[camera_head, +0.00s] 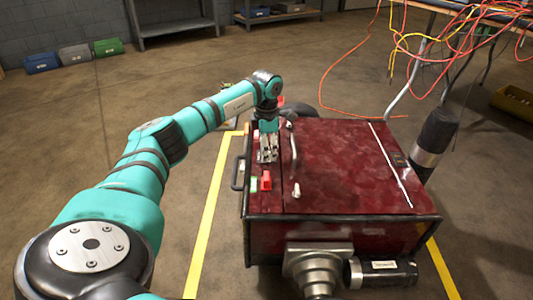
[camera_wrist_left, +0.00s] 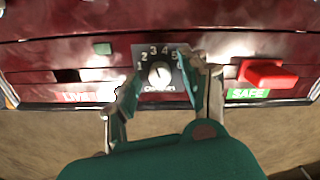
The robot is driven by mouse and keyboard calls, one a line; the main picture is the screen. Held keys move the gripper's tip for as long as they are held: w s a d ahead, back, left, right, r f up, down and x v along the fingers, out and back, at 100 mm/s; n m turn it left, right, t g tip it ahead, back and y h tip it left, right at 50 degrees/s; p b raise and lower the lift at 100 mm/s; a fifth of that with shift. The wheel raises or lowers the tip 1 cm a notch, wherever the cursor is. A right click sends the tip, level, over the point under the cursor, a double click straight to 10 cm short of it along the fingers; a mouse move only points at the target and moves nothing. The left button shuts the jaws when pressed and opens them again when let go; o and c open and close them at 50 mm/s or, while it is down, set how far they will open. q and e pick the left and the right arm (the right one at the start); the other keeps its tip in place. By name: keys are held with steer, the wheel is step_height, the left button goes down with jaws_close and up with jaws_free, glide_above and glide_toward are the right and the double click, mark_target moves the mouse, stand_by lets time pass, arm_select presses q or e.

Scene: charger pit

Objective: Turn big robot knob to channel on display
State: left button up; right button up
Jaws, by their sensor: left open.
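The big robot is a dark red box (camera_head: 340,165) on the floor in the head view. In the left wrist view, a light round knob (camera_wrist_left: 159,74) sits on a dark dial plate with white numbers from 1 up. Its pointer direction is too small to tell for sure. A small green display (camera_wrist_left: 102,48) is at the dial's upper left; its channel is unreadable. My left gripper (camera_head: 267,156) is above the box's left edge, and in the wrist view (camera_wrist_left: 162,80) its open fingers stand on either side of the knob. I cannot tell whether they touch it. My right gripper is not in view.
A red switch (camera_wrist_left: 267,73) with a green SAFE label is right of the dial. A curved handle (camera_head: 294,150) stands on the box top. Red and yellow cables (camera_head: 460,20) hang at the upper right. Floor left of the yellow line (camera_head: 213,205) is clear around my arm.

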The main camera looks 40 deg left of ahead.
arm_select(q)
steer(key=shift+f, duration=0.1)
steer(key=shift+c, duration=0.2)
jaws_close()
